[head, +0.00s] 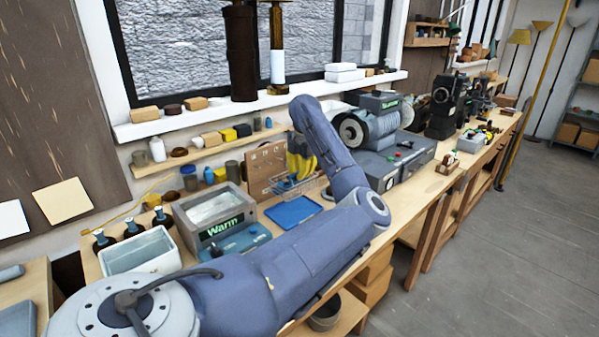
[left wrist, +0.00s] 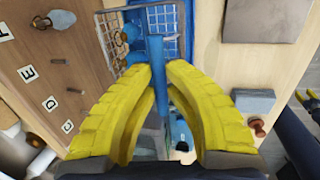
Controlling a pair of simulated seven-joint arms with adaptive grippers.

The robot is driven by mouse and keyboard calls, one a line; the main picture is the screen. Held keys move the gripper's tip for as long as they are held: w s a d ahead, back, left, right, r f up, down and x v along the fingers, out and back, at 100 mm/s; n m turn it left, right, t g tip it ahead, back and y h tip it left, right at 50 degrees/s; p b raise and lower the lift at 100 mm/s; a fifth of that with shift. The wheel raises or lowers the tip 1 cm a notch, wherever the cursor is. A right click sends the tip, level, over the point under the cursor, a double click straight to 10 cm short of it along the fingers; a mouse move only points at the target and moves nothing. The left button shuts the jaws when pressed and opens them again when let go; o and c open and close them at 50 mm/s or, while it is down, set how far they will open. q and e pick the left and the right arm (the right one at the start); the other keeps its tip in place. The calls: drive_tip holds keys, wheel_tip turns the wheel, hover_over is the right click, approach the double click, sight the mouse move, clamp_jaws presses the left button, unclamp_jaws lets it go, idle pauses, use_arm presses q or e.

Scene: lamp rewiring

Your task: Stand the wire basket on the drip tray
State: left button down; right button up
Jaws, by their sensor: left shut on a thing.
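The wire basket (head: 290,184), grey mesh, hangs from my left gripper (head: 301,176). In the left wrist view the yellow fingers (left wrist: 158,80) are closed on the basket's blue handle, and the mesh of the basket (left wrist: 168,20) shows beyond them. The drip tray (head: 293,211) is flat and blue and lies on the bench, just in front of and below the basket in the head view. I cannot tell whether the basket touches anything below it. Part of the basket is hidden by the fingers.
A brown lettered board (head: 264,167) stands close behind the basket. A grey tank marked Warm (head: 212,209) is to the left of the tray. A grey machine with grinding wheels (head: 378,130) stands to the right. A white bin (head: 140,252) is at the near left.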

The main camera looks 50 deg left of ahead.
use_arm(q)
drive_tip(key=shift+y, duration=0.3)
drive_tip(key=shift+f, duration=4.7)
drive_tip(key=shift+f, duration=0.25)
drive_tip(key=c, duration=1.4)
unclamp_jaws()
drive_tip(key=shift+c, duration=0.2)
